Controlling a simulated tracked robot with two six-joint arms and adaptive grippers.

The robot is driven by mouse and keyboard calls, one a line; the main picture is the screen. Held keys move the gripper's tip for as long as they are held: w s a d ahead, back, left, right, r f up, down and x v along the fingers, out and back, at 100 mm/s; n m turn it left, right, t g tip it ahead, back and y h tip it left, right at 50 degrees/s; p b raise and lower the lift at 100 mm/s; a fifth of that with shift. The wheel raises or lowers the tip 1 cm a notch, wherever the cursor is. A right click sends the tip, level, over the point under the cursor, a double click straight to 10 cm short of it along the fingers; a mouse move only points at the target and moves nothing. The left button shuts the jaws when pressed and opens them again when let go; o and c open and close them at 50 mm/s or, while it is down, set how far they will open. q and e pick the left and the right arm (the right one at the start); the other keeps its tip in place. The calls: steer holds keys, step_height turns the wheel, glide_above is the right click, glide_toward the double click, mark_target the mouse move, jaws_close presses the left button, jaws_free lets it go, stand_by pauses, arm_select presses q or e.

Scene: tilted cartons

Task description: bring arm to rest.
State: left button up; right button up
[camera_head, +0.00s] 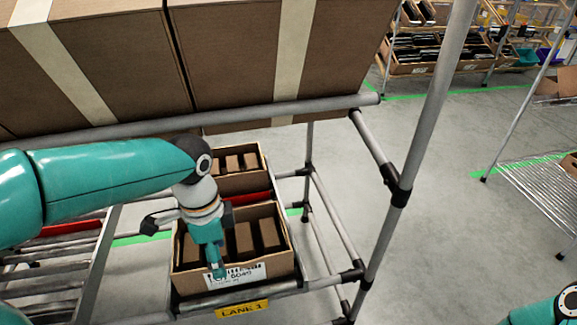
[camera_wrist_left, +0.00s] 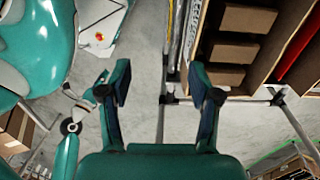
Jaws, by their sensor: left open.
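My left arm comes in from the left in the head view, and my left gripper (camera_head: 216,268) points down in front of the near open carton. In the left wrist view the gripper (camera_wrist_left: 161,80) has its two fingers wide apart, with nothing between them but floor. The near carton (camera_head: 283,262) holds several brown boxes and has a white label on its front, partly hidden by the gripper. The carton's boxes (camera_wrist_left: 240,48) also show in the left wrist view, right of the fingers. My right gripper does not show; only a teal part is at the lower right.
The carton sits on a rack lane marked by a yellow LANE 1 sign (camera_head: 242,309). A second open carton (camera_head: 238,183) stands behind it. Large taped cartons (camera_head: 240,50) rest on the bar above. A grey upright post (camera_head: 425,120) stands to the right, with open floor beyond.

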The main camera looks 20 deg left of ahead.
arm_select(q)
steer(key=w+d+f+n+h, duration=0.15)
steer(key=d+f, duration=0.25)
steer(key=f, duration=0.4)
steer(key=d+f+n+h, duration=0.1)
steer(key=d+f+n, duration=0.2)
steer(key=f, duration=0.5)
steer(key=s+d+f+n+t, duration=0.1)
steer(key=s+d+f+n, duration=0.25)
steer(key=f, duration=0.45)
steer(key=s+d+f+n, duration=0.2)
steer(key=s+f+n, duration=0.3)
steer(key=f, duration=0.3)
step_height(320, 180, up, 23)
steer(key=p, duration=2.3)
steer(key=shift+a+f+n+h, duration=0.15)
steer(key=shift+n+h, duration=0.15)
steer(key=shift+h, duration=0.15)
steer(key=c, duration=0.4)
steer(key=shift+a, duration=0.1)
